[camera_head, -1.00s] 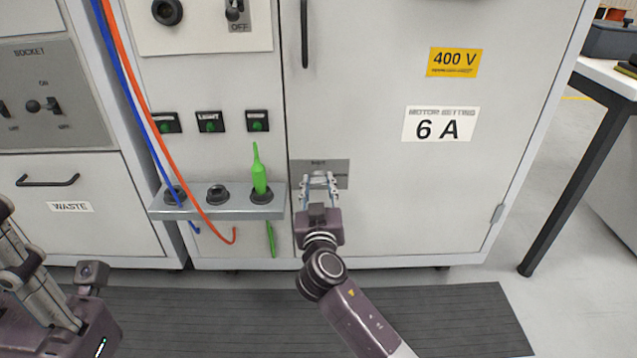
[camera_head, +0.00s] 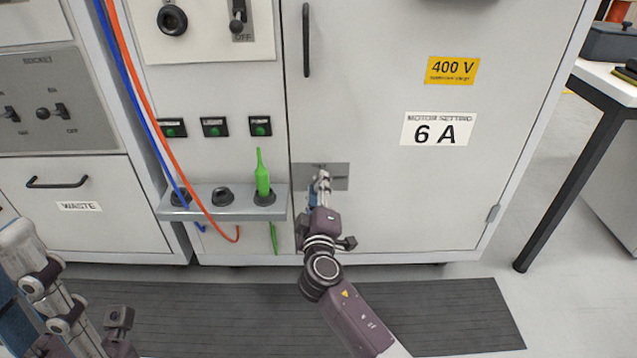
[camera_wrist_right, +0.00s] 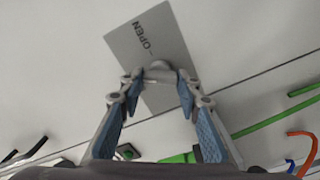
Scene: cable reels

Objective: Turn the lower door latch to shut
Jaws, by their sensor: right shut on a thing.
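The lower door latch is a small grey knob (camera_wrist_right: 158,70) on a grey plate (camera_head: 338,172) low on the cabinet door. In the right wrist view the plate (camera_wrist_right: 145,40) appears tilted, with the word OPEN on it. My right gripper (camera_head: 321,184) is at the plate, turned on its side, and shut on the latch. Its two fingers (camera_wrist_right: 160,90) stand on either side of the knob in the wrist view. The gripper hides most of the latch in the head view. My left gripper (camera_head: 50,292) is at the lower left, away from the door; its fingertips are unclear.
A shelf (camera_head: 222,211) with sockets and a green plug (camera_head: 262,175) stands just left of the right gripper. Blue and orange cables (camera_head: 165,135) hang at the left. A vertical door handle (camera_head: 306,40) is above. A table (camera_head: 590,85) stands at the right.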

